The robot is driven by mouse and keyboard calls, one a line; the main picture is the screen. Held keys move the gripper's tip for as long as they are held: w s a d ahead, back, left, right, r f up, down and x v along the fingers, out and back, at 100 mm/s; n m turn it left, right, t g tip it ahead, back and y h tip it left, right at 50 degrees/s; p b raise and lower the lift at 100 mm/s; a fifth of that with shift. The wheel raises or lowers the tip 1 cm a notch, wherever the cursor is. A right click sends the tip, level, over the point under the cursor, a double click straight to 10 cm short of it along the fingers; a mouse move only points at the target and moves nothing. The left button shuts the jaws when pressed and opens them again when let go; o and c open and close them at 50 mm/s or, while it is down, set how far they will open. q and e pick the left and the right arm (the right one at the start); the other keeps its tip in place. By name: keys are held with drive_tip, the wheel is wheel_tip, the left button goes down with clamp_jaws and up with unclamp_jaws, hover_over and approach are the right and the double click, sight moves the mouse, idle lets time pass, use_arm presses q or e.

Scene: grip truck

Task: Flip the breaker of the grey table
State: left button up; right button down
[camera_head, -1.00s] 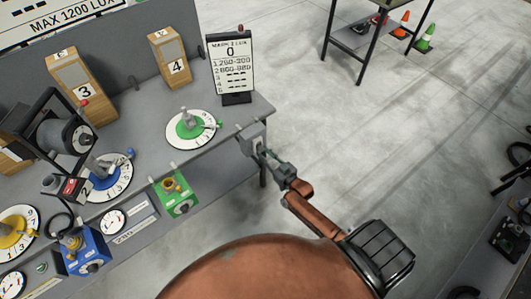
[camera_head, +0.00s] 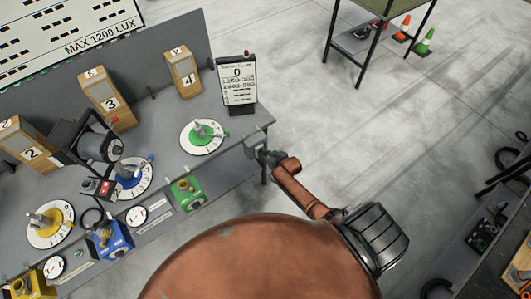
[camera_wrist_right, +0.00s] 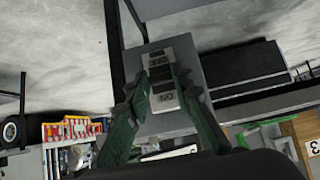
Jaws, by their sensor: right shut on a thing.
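The grey table (camera_head: 105,180) runs along the left of the head view. The breaker (camera_head: 254,141) is a small grey box at the right end of its front edge. In the wrist view the breaker (camera_wrist_right: 186,62) shows a light plate with upside-down lettering, one label reading ON, and a dark toggle in the middle. My right gripper (camera_head: 265,156) is at the breaker's front. Its green fingers (camera_wrist_right: 162,82) also show in the wrist view, shut on the toggle from both sides. The toggle's exact position is partly hidden. My left gripper is not in view.
The table carries numbered wooden blocks (camera_head: 107,100), a green dial (camera_head: 202,136), a blue dial (camera_head: 131,175), a yellow dial (camera_head: 49,224) and a small lux sign (camera_head: 237,83). Open concrete floor lies right of the table. Another bench (camera_head: 487,222) stands at the lower right.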

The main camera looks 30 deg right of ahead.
drive_tip(key=shift+w+r+g+p, duration=0.2)
drive_tip(key=shift+r+g+p, duration=0.35)
drive_tip(key=shift+g+p, duration=0.25)
drive_tip(key=shift+w+r+g+p, duration=0.1)
drive_tip(key=shift+w+g+p, duration=0.05)
drive_tip(key=shift+g+p, duration=0.65)
drive_tip(key=c, duration=1.7)
unclamp_jaws()
drive_tip(key=v, duration=1.2)
